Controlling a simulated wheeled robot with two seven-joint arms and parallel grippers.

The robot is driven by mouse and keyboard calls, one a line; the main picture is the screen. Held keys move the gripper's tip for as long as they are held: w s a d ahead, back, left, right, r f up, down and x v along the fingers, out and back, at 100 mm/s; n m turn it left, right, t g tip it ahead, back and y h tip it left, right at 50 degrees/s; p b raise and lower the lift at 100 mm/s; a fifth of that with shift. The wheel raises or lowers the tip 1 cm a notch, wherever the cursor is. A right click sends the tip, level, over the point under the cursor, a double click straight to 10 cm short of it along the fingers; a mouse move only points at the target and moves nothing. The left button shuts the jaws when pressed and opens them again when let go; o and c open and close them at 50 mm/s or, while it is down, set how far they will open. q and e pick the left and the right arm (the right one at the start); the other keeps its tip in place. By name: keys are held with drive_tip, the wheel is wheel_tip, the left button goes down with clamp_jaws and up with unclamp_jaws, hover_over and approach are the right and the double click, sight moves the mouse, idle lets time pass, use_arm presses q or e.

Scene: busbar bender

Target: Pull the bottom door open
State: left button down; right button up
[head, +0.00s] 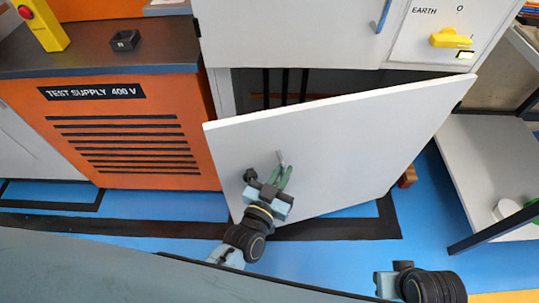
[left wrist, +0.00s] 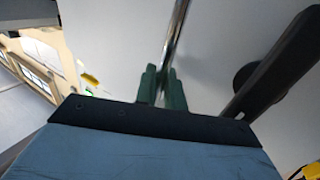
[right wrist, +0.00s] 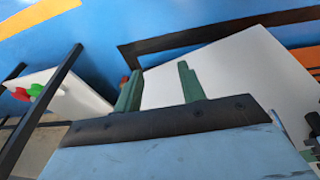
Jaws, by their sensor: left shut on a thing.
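The bottom door (head: 350,145) is a white panel standing ajar, swung out from the cabinet, with a dark gap above its top edge. My left gripper (head: 284,170) is at the door's front face, shut on its metal handle (left wrist: 177,35), a thin shiny bar between the green fingers (left wrist: 161,88) in the left wrist view. In the head view the handle (head: 281,156) is mostly hidden by the fingers. My right gripper (right wrist: 158,88) is open and empty in the right wrist view, with the door (right wrist: 235,75) beyond it. Its fingers are out of the head view.
An orange test supply cabinet (head: 200,120) stands left of the opening. The upper white door (head: 290,35) with a blue handle (head: 383,16) is closed above. A white-topped table (head: 485,165) stands at the right. Blue floor (head: 170,205) lies in front.

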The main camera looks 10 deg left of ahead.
use_arm(q)
drive_tip(key=shift+s+d+f, duration=0.1)
drive_tip(key=shift+d, duration=0.05)
use_arm(e)
drive_tip(key=shift+f, duration=0.1)
use_arm(q)
drive_tip(key=c, duration=1.6)
unclamp_jaws()
use_arm(e)
drive_tip(key=shift+w, duration=0.1)
use_arm(q)
drive_tip(key=p+v, duration=0.3)
drive_tip(key=v, duration=1)
drive_tip(key=shift+s, duration=0.15)
use_arm(e)
drive_tip(key=s+d+f, duration=0.1)
drive_tip(key=d+f, duration=0.2)
drive_tip(key=f, duration=0.4)
drive_tip(key=shift+s+d+f+g+h, duration=0.25)
drive_tip(key=shift+d+f+g+h, duration=0.05)
drive_tip(key=shift+d+f, duration=0.1)
